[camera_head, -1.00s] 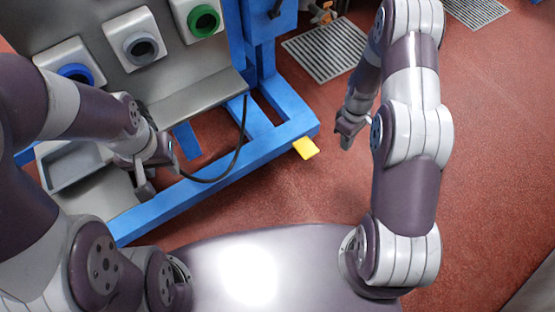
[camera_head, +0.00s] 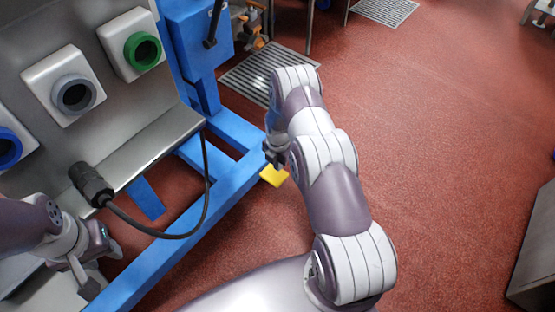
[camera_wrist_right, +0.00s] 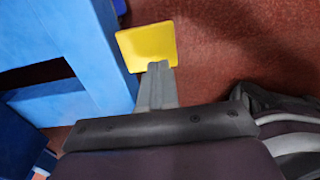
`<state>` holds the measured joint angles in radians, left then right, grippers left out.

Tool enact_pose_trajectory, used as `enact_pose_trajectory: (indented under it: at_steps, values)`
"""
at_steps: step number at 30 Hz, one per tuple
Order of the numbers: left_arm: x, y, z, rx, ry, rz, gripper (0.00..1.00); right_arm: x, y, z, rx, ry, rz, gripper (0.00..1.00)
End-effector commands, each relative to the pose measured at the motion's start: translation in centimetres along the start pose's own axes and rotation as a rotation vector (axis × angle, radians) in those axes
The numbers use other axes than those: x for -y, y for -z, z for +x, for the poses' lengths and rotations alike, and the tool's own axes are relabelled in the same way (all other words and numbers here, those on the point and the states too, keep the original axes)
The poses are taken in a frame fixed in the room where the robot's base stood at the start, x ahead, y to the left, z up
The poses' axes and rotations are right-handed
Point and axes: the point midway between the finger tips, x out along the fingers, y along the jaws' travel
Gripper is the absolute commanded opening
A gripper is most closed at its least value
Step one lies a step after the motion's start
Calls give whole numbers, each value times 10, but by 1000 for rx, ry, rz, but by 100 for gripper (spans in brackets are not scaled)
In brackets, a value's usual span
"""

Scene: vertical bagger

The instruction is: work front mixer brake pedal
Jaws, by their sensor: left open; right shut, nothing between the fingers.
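The yellow brake pedal (camera_head: 273,176) sticks out at the corner of the blue frame, low over the red floor. It also shows in the right wrist view as a yellow plate (camera_wrist_right: 147,44). My right gripper (camera_head: 275,160) is shut and empty, just above the pedal in the head view. In the wrist view its fingertips (camera_wrist_right: 157,68) overlap the pedal's near edge; I cannot tell whether they touch it. My left gripper (camera_head: 90,268) is open and empty at the lower left, beside the machine and away from the pedal.
The blue machine frame (camera_head: 185,228) runs along the left, with a hanging black cable (camera_head: 206,185) and plug (camera_head: 90,184). A grey panel carries green (camera_head: 142,52), grey (camera_head: 76,95) and blue (camera_head: 8,147) ringed ports. A floor grate (camera_head: 262,68) lies behind. Red floor to the right is open.

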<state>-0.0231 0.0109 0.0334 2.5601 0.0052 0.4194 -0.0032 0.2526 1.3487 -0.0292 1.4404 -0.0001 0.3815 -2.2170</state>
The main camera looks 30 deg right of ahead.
Motion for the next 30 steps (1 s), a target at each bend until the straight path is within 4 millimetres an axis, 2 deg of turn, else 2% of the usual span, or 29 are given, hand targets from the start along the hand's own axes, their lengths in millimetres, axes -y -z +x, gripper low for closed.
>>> enact_pose_trajectory:
  at_steps: [1, 6, 12, 23, 30]
  values:
    - [0, -1, 11, 0, 0, 0, 43, 0, 0, 17, -1, 1, 0, 0]
    - [0, -3, 27, 0, 0, 0, 43, 0, 0, 43, 1, 0, 1, 0]
    - [0, -4, 33, 0, 0, 0, 43, 0, 0, 54, 2, -1, 1, 0]
    - [0, -4, 32, 0, 0, 0, 43, 1, 0, 54, 2, 0, 2, 0]
    - [0, -5, 40, 0, 0, 0, 43, 10, 0, 82, 0, 0, 2, 0]
